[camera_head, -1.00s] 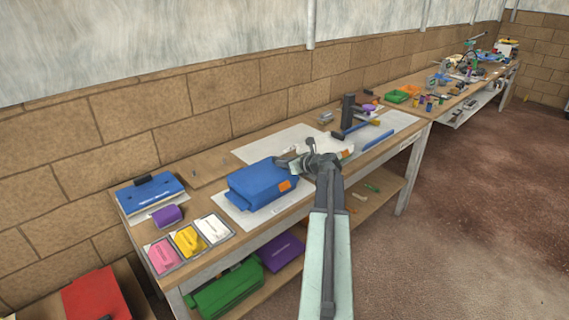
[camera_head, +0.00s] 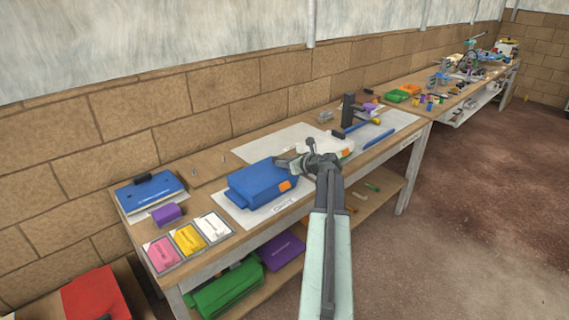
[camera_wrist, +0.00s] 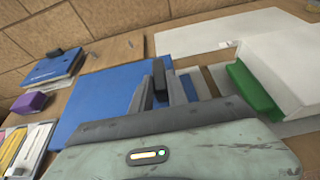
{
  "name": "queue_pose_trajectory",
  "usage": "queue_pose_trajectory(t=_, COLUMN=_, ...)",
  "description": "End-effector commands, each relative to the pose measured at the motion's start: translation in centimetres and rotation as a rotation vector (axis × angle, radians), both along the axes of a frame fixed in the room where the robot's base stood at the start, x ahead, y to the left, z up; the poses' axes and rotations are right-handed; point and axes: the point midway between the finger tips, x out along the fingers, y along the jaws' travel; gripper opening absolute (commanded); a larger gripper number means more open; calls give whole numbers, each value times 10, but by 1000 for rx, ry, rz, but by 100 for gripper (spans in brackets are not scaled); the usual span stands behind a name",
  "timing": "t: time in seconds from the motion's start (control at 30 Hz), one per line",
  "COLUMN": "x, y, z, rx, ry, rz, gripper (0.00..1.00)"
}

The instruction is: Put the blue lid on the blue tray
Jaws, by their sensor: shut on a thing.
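A blue box-like body with an orange clip (camera_head: 285,185) stands on a white sheet on the bench; I take it to be the blue tray. The blue lid (camera_wrist: 105,85) shows as a wide flat panel under my gripper in the wrist view. My gripper (camera_wrist: 160,88) is shut on the dark upright handle (camera_wrist: 159,70) of the lid. In the head view my gripper (camera_head: 285,163) is at the right end of the blue body's top. The lid and tray look like one blue shape there, and I cannot tell whether the lid is fully seated.
A blue case with a black handle (camera_head: 160,192) lies at left, beside a purple block (camera_head: 167,214). Pink, yellow and white pieces (camera_head: 188,240) lie in a tray in front. A white box with a green side (camera_wrist: 255,90) stands right of my gripper. A hammer (camera_head: 350,115) stands farther back.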

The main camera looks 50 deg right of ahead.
Motion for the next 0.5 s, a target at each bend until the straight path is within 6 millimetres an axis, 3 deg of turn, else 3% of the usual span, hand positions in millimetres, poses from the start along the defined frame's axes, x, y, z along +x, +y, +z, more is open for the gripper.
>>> queue_pose_trajectory(t=0.27, x=-1, y=-1, z=-4, rx=1, ry=0, rz=-1, gripper=0)
queue_pose_trajectory(t=0.3, x=-1, y=-1, z=-3, rx=1, ry=0, rz=-1, gripper=28)
queue_pose_trajectory(t=0.37, x=-1, y=-1, z=-3, rx=1, ry=0, rz=-1, gripper=45)
queue_pose_trajectory(t=0.5, x=-1, y=-1, z=-3, rx=1, ry=0, rz=-1, gripper=45)
